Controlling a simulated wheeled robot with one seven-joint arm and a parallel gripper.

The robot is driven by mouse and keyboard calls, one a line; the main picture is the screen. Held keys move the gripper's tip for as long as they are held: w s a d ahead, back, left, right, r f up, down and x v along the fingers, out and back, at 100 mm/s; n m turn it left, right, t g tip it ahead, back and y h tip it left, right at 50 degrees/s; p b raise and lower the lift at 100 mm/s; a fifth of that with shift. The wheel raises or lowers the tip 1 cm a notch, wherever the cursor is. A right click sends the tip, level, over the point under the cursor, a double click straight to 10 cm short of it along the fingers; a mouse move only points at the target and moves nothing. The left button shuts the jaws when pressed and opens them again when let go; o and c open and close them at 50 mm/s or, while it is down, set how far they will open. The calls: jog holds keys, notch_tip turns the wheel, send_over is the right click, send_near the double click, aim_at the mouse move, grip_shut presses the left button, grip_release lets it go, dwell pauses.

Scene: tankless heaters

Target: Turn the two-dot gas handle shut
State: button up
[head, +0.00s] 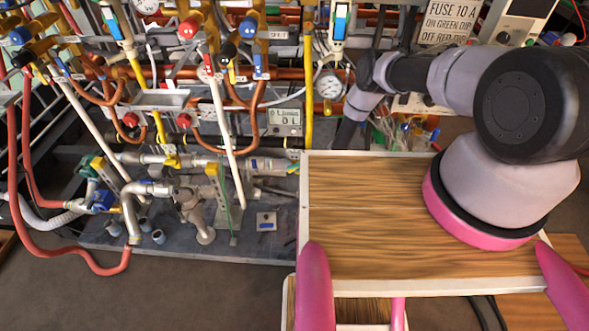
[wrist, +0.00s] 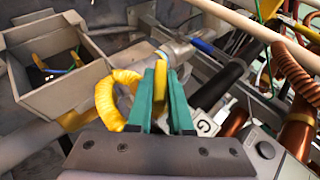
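In the wrist view, the teal fingers of my gripper (wrist: 166,95) stand close together, one on each side of a narrow yellow handle (wrist: 174,100). The yellow fills the narrow gap between them, and the gripper looks shut on it. Pipework lies just beyond the fingertips. No dots show on this handle, so I cannot tell whether it is the two-dot one. In the head view, my arm reaches over to the pipe rig, and my gripper cannot be made out there. A yellow handle (head: 173,161) shows on the lower pipe in the head view; its markings are too small to read.
In the wrist view, an open grey box (wrist: 58,62) and a curled yellow hose (wrist: 117,98) lie left of the fingers. Copper pipes (wrist: 297,125) and a ribbed hose (wrist: 293,65) crowd the right. In the head view, a wooden board (head: 365,215) stands in front of the rig.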

grip_shut()
jog(key=shift+d+y, duration=0.1)
jog(key=shift+y, duration=0.5)
jog(key=shift+m+y, duration=0.4)
jog(key=shift+y, duration=0.4)
jog(key=o, duration=0.7)
grip_release()
jog(key=shift+c, duration=0.2)
